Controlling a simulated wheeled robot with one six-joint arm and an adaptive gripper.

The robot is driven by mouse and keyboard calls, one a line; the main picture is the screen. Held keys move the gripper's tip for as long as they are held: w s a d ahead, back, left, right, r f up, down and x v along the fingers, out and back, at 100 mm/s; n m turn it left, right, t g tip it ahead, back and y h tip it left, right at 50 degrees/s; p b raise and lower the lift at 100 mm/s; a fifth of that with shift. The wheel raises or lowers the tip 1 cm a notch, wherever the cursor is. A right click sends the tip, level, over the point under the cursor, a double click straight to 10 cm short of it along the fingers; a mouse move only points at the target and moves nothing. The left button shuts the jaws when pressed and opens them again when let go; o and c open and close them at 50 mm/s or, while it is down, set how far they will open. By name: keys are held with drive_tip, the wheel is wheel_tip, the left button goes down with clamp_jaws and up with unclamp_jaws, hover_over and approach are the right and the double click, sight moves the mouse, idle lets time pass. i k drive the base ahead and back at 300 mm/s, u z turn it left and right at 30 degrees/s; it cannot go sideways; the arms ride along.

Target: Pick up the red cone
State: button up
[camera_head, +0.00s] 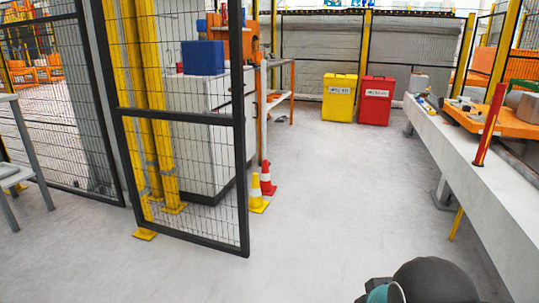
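The red cone (267,181) with a white band stands upright on the floor, just behind and to the right of a yellow cone (257,193) with a white band. The yellow cone stands in front of it and hides part of its base. Both are close to the right edge of an open mesh gate. A dark rounded part of my own arm shows at the bottom right. My gripper's fingers are not in view.
The black mesh gate (183,117) stands left of the cones, with a white cabinet (190,98) behind it. Yellow (338,99) and red (375,102) bins stand at the back. A long white bench (470,165) runs along the right. The middle floor is clear.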

sight(267, 188)
drive_tip(key=z, duration=0.2)
drive_tip(key=i, duration=1.85)
drive_tip(key=u, duration=0.2)
drive_tip(key=i, duration=1.85)
drive_tip(key=u, duration=0.5)
drive_tip(key=i, duration=0.55)
drive_tip(key=u, duration=0.1)
